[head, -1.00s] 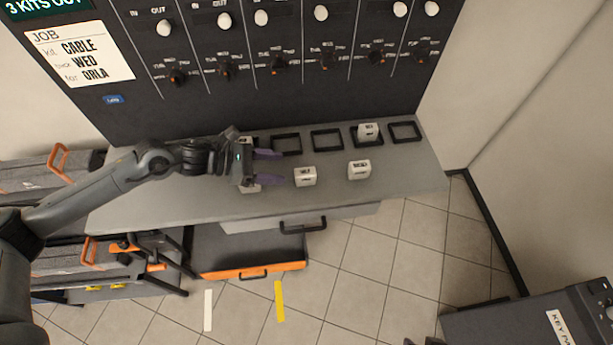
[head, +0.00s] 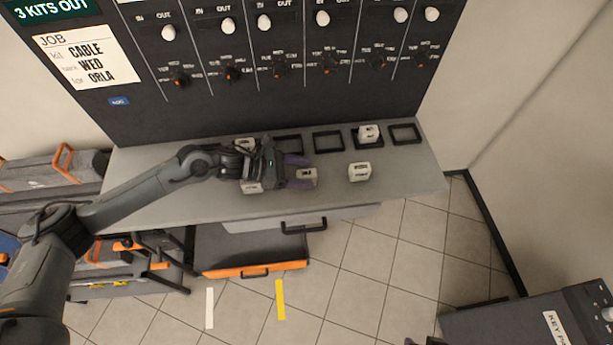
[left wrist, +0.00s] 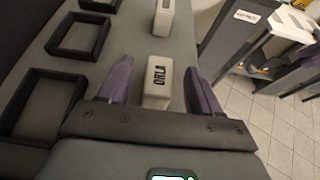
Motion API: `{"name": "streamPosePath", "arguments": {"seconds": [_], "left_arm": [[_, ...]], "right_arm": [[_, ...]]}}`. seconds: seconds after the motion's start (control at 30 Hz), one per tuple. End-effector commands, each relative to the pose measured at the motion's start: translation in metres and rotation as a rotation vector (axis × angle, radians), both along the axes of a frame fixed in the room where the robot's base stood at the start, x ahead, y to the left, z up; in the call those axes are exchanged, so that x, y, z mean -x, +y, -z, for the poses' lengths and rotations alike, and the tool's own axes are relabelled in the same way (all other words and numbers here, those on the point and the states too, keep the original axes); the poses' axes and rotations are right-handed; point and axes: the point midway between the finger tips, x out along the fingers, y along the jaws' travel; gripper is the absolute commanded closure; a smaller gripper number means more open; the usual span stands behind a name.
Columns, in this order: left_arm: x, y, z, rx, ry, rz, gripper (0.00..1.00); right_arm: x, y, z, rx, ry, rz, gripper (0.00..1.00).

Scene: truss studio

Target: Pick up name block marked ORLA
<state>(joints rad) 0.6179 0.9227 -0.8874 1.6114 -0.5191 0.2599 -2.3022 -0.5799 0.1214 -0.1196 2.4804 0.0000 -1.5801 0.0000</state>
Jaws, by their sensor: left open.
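The ORLA name block (left wrist: 157,88), white with black letters, lies between the spread purple fingers of my left gripper (left wrist: 156,76) in the left wrist view, with gaps visible on both sides. In the head view the block (head: 307,177) is on the grey shelf, partly covered by the gripper (head: 299,171), which reaches in from the left. The left gripper is open and holds nothing.
Other white blocks stand on the shelf (head: 410,180): one to the right (head: 360,172), one in a black frame (head: 369,134), one by the wrist (head: 251,187), one behind (head: 244,145). Empty black frames (head: 328,141) line the back, below the dark panel (head: 300,95).

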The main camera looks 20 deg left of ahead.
Motion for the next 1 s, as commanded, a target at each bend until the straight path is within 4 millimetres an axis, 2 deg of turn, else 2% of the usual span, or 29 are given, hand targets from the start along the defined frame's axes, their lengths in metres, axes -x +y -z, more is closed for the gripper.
{"name": "streamPosePath", "arguments": {"seconds": [0.07, 0.4, 0.43, 0.77, 1.0], "left_arm": [[0.0, 0.0, 0.0, 0.0, 0.0, 0.0, 0.38], [0.0, 0.0, 0.0, 0.0, 0.0, 0.0, 0.9], [0.0, 0.0, -0.001, 0.001, 0.0, 0.0, 0.92], [0.0, 0.0, -0.003, 0.0, -0.001, 0.0, 0.93], [0.0, 0.0, -0.023, 0.0, -0.005, 0.001, 0.93]], "right_arm": [[0.0, 0.001, 0.0, -0.002, 0.0, 0.001, 0.57], [0.0, 0.002, 0.0, -0.006, 0.001, 0.003, 0.57], [0.0, 0.002, 0.0, -0.006, 0.001, 0.003, 0.57], [0.0, 0.001, 0.001, -0.002, 0.001, 0.001, 0.57], [0.001, -0.001, 0.005, 0.005, 0.001, -0.004, 0.57]]}}
